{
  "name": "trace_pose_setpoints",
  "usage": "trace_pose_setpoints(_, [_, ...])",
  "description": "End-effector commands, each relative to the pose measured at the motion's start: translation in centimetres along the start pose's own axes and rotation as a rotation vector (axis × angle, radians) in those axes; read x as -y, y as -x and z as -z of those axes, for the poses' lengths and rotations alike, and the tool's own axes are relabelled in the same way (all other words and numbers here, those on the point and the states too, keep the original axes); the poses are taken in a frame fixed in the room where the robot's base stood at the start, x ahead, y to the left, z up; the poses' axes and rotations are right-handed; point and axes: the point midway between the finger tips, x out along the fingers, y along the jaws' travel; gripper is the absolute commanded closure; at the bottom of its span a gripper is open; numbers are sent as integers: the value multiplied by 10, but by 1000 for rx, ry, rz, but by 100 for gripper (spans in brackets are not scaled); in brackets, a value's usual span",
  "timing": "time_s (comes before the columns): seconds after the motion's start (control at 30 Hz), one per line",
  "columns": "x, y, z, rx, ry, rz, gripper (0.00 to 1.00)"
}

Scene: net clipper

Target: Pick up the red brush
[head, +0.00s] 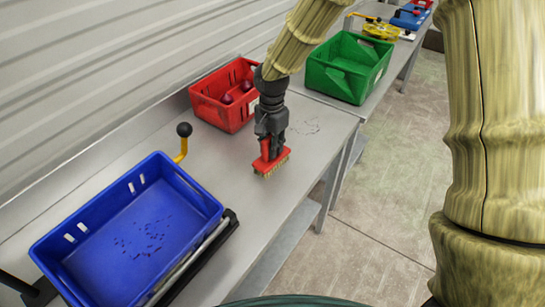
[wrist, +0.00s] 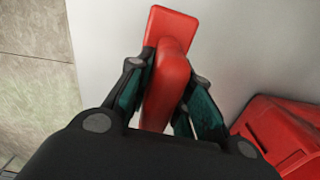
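The red brush (head: 271,164) stands upright on the grey metal table, with its pale bristles down and its handle up. In the head view my gripper (head: 270,138) points down over it, with the fingers around the handle. In the wrist view the red brush (wrist: 167,80) runs between the two fingers of my gripper (wrist: 170,72), with a finger close against each side of the handle. I cannot tell whether both pads press on it. The bristles look at table height; any small gap beneath is too small to see.
A red bin (head: 205,103) stands behind the brush, with dark red items inside. A blue crate (head: 205,195) is at front left, by a black and yellow tool (head: 183,142). A green bin (head: 330,85) is at back right. The table's right edge is near the brush.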

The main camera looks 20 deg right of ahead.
Motion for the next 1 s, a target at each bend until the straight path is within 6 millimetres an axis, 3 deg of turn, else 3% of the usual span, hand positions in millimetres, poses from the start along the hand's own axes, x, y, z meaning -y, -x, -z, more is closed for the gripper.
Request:
trace_pose_setpoints(0.47, [0, 2, 0, -1, -1, 1, 100])
trace_pose_setpoints(0.87, [1, 36, 1, -2, -2, 3, 100])
trace_pose_setpoints(1.0, [-16, 36, -22, -2, 2, -1, 100])
